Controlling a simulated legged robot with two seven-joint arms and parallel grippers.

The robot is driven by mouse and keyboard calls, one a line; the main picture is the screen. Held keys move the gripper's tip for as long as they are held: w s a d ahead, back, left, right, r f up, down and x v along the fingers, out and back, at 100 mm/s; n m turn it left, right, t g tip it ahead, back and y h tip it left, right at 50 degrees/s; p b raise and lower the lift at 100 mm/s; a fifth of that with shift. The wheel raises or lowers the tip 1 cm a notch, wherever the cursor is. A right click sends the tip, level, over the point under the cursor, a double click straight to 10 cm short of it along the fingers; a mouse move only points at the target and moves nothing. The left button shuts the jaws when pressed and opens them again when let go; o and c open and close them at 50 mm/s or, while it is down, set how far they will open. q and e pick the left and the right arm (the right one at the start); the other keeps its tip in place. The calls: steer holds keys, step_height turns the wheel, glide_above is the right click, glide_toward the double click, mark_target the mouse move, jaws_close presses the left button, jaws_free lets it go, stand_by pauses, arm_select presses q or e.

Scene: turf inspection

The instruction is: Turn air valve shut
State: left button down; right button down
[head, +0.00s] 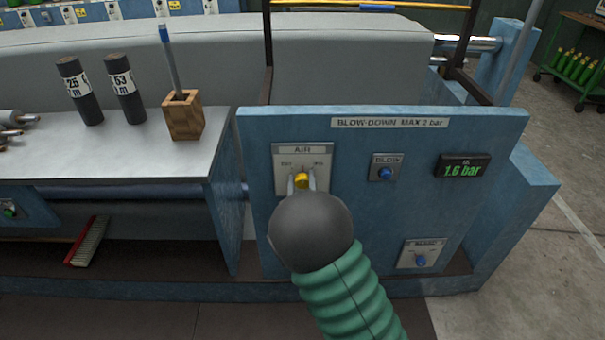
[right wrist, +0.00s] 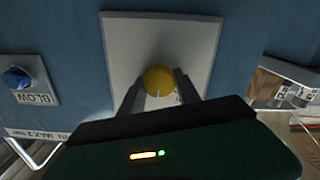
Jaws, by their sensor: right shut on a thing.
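The air valve is a yellow knob (head: 302,181) on a light grey plate (head: 291,160) marked AIR, on the blue panel (head: 360,225). My right gripper (head: 302,184) is at the knob, with one finger on each side, shut on it. In the right wrist view the yellow knob (right wrist: 159,80) sits between the two fingers (right wrist: 158,92). A small pale pointer mark shows at the knob's lower edge there. The display (head: 463,167) on the panel reads 1.6 bar. My left gripper is not in view.
A blue BLOW button (head: 385,172) is right of the AIR plate, and another blue knob (head: 421,260) is lower right. A metal table (head: 150,150) at left bears two dark cylinders (head: 125,90) and a wooden holder (head: 184,116). A red-backed brush (head: 86,241) lies below.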

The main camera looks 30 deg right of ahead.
steer(key=n+p, duration=0.4)
steer(key=n, duration=0.1)
steer(key=shift+a+r+n, duration=0.1)
steer(key=shift+a+n, duration=0.05)
steer(key=shift+n, duration=0.15)
steer(key=shift+f+n+p, duration=0.15)
steer(key=shift+n+p, duration=0.5)
steer(key=shift+n, duration=0.4)
steer(key=shift+f+n+p, duration=0.1)
steer(key=shift+n+p, duration=0.55)
steer(key=shift+n, duration=0.4)
steer(key=c, duration=0.9)
jaws_free()
steer(key=shift+o, duration=0.2)
